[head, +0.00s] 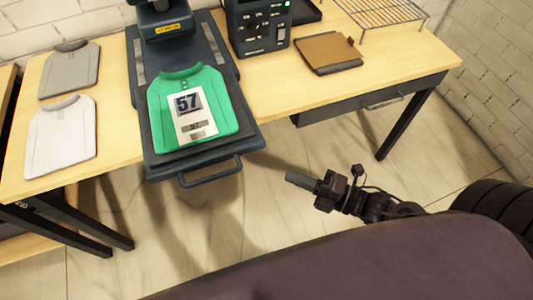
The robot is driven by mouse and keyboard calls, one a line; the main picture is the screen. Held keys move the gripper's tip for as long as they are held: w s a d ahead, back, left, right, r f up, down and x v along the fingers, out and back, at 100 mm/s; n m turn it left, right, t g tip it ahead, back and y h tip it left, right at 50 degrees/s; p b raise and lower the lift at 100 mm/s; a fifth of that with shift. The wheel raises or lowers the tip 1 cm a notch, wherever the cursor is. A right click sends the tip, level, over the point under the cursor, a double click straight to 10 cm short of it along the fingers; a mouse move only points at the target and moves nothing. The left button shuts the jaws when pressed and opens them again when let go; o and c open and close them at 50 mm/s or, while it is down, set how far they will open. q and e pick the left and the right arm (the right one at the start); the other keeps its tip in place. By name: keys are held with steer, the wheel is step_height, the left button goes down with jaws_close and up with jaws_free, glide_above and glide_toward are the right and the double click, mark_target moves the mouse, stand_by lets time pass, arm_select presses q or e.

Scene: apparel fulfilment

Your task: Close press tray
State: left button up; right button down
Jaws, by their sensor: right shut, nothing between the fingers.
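The dark press tray (158,160) is slid out from under the press head (165,27) and sticks out over the table's front edge. Its bar handle (209,173) faces me at the front. A green shirt with a "57" print (221,112) lies flat on the tray. My right gripper (291,176) is shut and empty, over the floor to the right of the handle and apart from it. It points left towards the handle. My left gripper is not in view.
A grey shirt (69,70) and a white shirt (61,138) lie on the table at the left. A control box (258,30), a brown pad (330,52) and a wire rack (383,11) are at the right. A drawer (355,106) hangs below the tabletop. The floor in front is clear.

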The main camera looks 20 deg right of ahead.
mark_target(250, 150)
steer(key=shift+w+a+p, duration=0.2)
steer(key=shift+w+a, duration=0.55)
steer(key=shift+w, duration=0.65)
steer(key=shift+w+a+p, duration=0.25)
steer(key=shift+w+a, duration=0.55)
steer(key=shift+w, duration=0.65)
steer(key=shift+w+a+p, duration=0.2)
steer(key=shift+w+a, duration=0.55)
steer(key=shift+w, duration=0.65)
